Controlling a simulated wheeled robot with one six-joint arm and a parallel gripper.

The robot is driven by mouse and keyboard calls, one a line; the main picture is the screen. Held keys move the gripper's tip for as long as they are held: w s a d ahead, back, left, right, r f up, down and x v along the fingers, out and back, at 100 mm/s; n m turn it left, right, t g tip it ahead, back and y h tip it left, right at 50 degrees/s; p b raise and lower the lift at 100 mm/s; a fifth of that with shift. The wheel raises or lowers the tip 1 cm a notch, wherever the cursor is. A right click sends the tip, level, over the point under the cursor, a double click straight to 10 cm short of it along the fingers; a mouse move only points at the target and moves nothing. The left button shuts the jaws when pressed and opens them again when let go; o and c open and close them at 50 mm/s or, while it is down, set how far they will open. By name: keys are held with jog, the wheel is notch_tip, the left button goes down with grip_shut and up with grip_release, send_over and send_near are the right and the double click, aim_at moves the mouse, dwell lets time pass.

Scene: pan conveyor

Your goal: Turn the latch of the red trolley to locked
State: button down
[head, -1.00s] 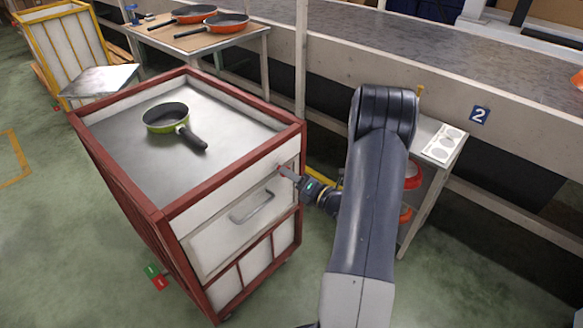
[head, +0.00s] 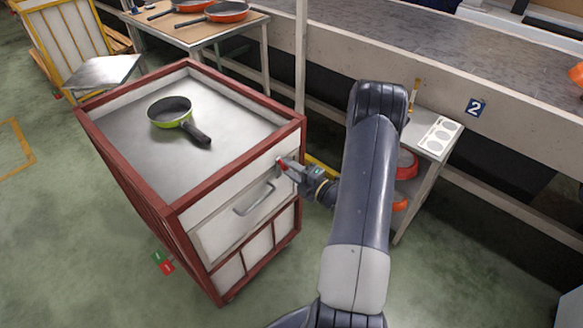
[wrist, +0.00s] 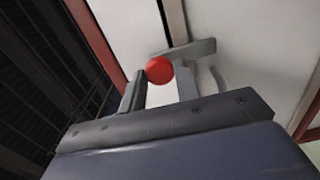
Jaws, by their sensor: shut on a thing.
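The red trolley (head: 150,207) has a red frame and white panels and stands left of my arm. Its latch is a grey lever (wrist: 195,47) with a red ball knob (wrist: 159,69), on the upper right of the near face. My gripper (head: 287,165) is at that spot, with its fingers shut on the latch knob. In the wrist view the knob sits between the two finger ends, and the lever runs right from it across the white panel. The head view shows the latch too small to tell its setting.
A green pan (head: 172,113) lies on the trolley's top. A grey pull handle (head: 254,199) sits beside the latch. A small shelf (head: 438,147) and the conveyor (head: 440,65) stand right and behind. A green and red piece (head: 162,262) shows at the trolley's left base.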

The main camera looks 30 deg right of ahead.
dwell(0.4)
jog(key=c, duration=1)
grip_release()
jog(key=shift+c, duration=0.2)
jog(key=v, duration=1)
jog(key=shift+s, duration=0.4)
jog(key=shift+w+d, duration=0.1)
jog(key=shift+d, duration=0.05)
jog(key=x, duration=1)
jog(key=shift+w, duration=0.3)
jog(key=shift+s, duration=0.1)
